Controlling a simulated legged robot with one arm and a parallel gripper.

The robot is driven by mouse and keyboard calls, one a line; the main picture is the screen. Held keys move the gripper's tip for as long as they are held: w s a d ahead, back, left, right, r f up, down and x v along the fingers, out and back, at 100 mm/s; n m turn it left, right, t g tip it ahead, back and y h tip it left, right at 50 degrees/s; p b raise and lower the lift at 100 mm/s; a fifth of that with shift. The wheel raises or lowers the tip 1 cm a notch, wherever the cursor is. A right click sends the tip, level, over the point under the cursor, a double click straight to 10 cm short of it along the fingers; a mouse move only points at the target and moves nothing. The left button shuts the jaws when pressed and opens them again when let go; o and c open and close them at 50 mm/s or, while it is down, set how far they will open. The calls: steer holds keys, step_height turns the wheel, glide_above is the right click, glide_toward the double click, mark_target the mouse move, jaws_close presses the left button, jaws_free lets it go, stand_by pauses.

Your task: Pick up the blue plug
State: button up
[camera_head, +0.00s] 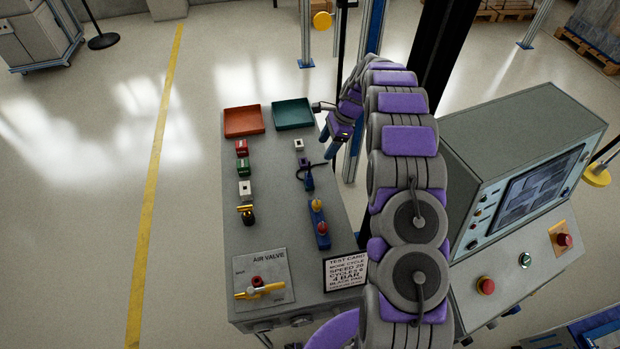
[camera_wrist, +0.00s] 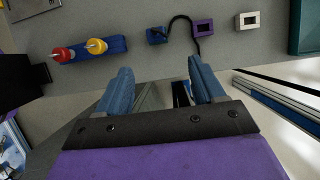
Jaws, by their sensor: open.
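The blue plug (camera_head: 309,184) lies on the grey bench top, and a black cable loops from it. In the wrist view the blue plug (camera_wrist: 155,36) is above the gap between the fingers, a little further off. My gripper (camera_head: 329,146) is open and empty, above the bench's right edge and up and right of the plug in the head view. In the wrist view its two blue fingers (camera_wrist: 160,72) are spread, and nothing is between them.
A blue block (camera_head: 321,232) with yellow and red knobs is close to the plug. A white socket (camera_head: 299,144), red tray (camera_head: 244,121) and green tray (camera_head: 293,113) lie further back. Red, green and white connectors line the left side. A control console (camera_head: 520,140) stands at right.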

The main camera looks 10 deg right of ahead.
steer(key=b, duration=0.2)
glide_toward(309, 175)
steer(key=x, duration=0.5)
steer(key=shift+w+d+f, duration=0.15)
steer(key=shift+w, duration=0.15)
steer(key=x, duration=0.5)
steer(key=shift+s+b, duration=0.35)
steer(key=shift+c, duration=0.4)
steer(key=c, duration=1)
